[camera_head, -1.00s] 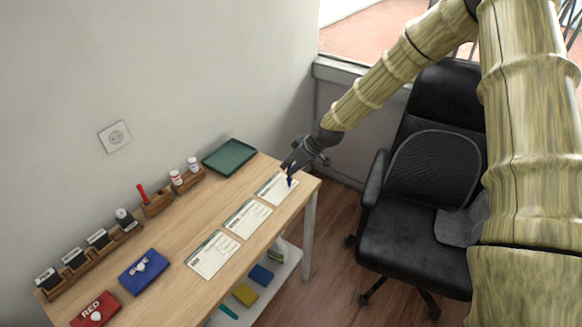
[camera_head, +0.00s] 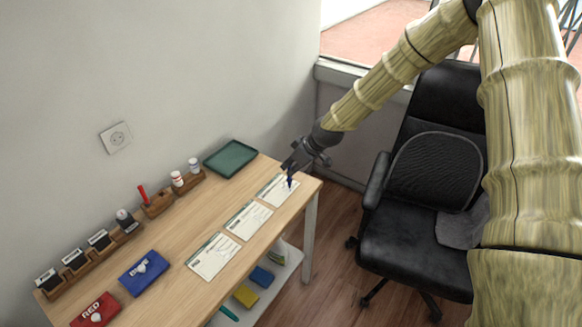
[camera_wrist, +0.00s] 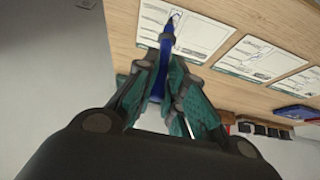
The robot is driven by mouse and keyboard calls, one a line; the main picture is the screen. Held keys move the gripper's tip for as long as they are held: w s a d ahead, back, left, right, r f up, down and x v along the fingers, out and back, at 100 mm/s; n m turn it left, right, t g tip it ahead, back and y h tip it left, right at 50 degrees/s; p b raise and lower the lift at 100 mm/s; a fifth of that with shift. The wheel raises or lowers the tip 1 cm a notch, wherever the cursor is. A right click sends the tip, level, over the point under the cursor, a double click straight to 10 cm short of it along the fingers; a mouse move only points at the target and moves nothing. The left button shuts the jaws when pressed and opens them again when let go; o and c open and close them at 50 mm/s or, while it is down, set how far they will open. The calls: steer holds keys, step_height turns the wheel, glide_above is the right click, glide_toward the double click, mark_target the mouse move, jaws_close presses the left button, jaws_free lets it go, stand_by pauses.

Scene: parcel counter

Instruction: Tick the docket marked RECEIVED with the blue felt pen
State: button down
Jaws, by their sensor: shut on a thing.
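My gripper (camera_head: 291,166) is shut on the blue felt pen (camera_head: 290,182), over the docket nearest the table's right end (camera_head: 272,188). In the wrist view the pen (camera_wrist: 161,68) points at that docket (camera_wrist: 196,37), its tip at or just above the paper. A thin dark blue line shows on the paper beside the tip. The middle docket (camera_head: 248,219) and the third docket (camera_head: 211,257) lie in a row along the front edge. The wording on the dockets is too small to read, so I cannot tell which is marked RECEIVED.
A green tray (camera_head: 230,158) lies at the back right of the table (camera_head: 184,228). Wooden holders with stamps, a red pen (camera_head: 143,193) and small bottles line the wall. Blue (camera_head: 144,273) and red (camera_head: 96,311) ink pads lie left. A black chair (camera_head: 415,240) stands right.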

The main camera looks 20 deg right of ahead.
steer(key=shift+r+p, duration=1.75)
steer(key=shift+r, duration=1.25)
